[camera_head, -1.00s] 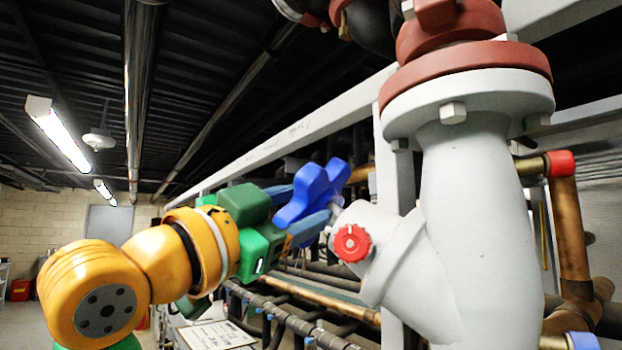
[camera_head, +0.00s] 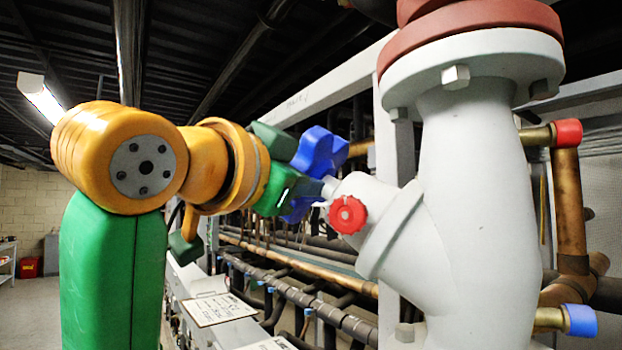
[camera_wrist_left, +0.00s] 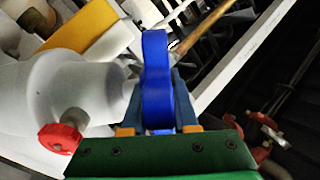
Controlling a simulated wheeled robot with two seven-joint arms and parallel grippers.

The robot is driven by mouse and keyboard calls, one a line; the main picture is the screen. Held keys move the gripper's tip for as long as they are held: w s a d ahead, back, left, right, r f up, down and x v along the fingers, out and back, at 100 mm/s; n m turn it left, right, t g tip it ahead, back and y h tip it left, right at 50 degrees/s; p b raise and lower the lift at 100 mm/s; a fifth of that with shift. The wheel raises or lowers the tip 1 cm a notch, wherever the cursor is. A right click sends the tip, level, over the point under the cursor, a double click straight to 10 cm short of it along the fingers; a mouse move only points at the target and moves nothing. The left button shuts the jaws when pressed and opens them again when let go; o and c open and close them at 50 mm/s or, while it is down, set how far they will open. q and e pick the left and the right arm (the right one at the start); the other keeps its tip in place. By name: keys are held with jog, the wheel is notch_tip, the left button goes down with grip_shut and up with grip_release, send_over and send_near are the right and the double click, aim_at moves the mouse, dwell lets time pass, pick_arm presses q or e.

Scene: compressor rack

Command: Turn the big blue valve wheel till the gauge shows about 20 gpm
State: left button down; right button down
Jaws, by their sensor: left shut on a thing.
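The big blue valve wheel (camera_head: 320,152) sits on the stem of a white valve body (camera_head: 450,220) in the head view. My left gripper (camera_head: 306,190) reaches it from the left and is shut on the wheel. In the left wrist view the wheel (camera_wrist_left: 157,80) stands edge-on between the two fingers of my left gripper (camera_wrist_left: 158,100). Part of the wheel is hidden behind the gripper in the head view. My right gripper is not in view. I see no gauge in either view.
A small red knob (camera_head: 348,214) sticks out of the valve body close to the wheel. Pipes (camera_head: 300,290) and a white frame beam (camera_head: 320,100) run behind. A brass fitting with a blue cap (camera_head: 580,320) is at the lower right. Open floor (camera_head: 30,310) lies at the far left.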

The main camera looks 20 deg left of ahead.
pick_arm(q)
jog(key=shift+r+n+g+y, duration=0.15)
jog(key=shift+n+g+y, duration=0.25)
jog(key=shift+y, duration=0.4)
jog(key=c, duration=0.7)
grip_release()
jog(key=shift+s, duration=0.1)
jog(key=shift+d, duration=0.1)
